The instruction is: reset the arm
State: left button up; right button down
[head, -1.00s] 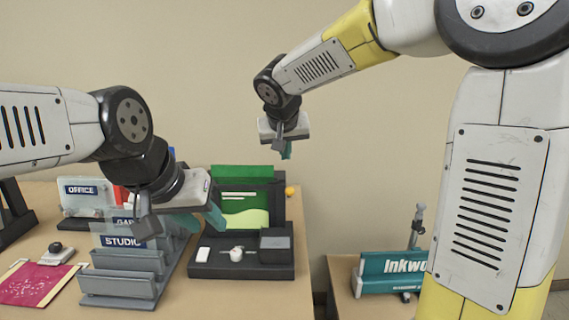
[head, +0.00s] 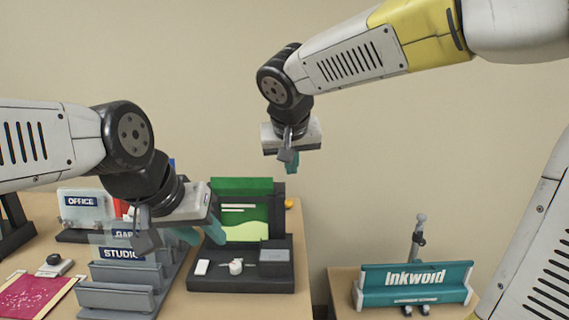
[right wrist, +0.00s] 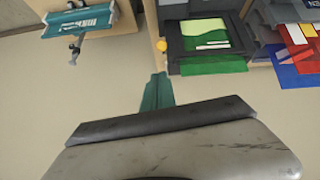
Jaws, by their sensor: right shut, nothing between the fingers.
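My right gripper (head: 292,166) hangs in the air at the upper middle of the head view, in front of the bare wall and above the green-backed station. Its teal fingers are together and empty, and they also show closed in the right wrist view (right wrist: 157,92). My left gripper (head: 202,236) is at the left, in front of the sign rack and the station. Its two teal fingers look apart, with nothing visible between them. The left gripper hides part of the rack behind it.
A grey rack (head: 118,298) holds signs, one reading STUDIO (head: 122,254). A dark station with a green back (head: 240,277) stands beside it. A teal Inkwoid sign (head: 415,284) stands on a separate table at right. A gap separates the tables.

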jog(key=s+d+f+y, duration=0.1)
jog(key=s+d+f, duration=0.1)
jog(key=s+d, duration=0.2)
jog(key=s+d+f+g, duration=0.1)
jog(key=s+d+f, duration=0.1)
jog(key=s+d, duration=0.2)
jog(key=s+d+f+y, duration=0.1)
jog(key=s+d+f, duration=0.1)
jog(key=s+d, duration=0.3)
jog(key=s, duration=0.4)
jog(key=shift+f+m+y, duration=0.3)
jog(key=shift+m, duration=0.1)
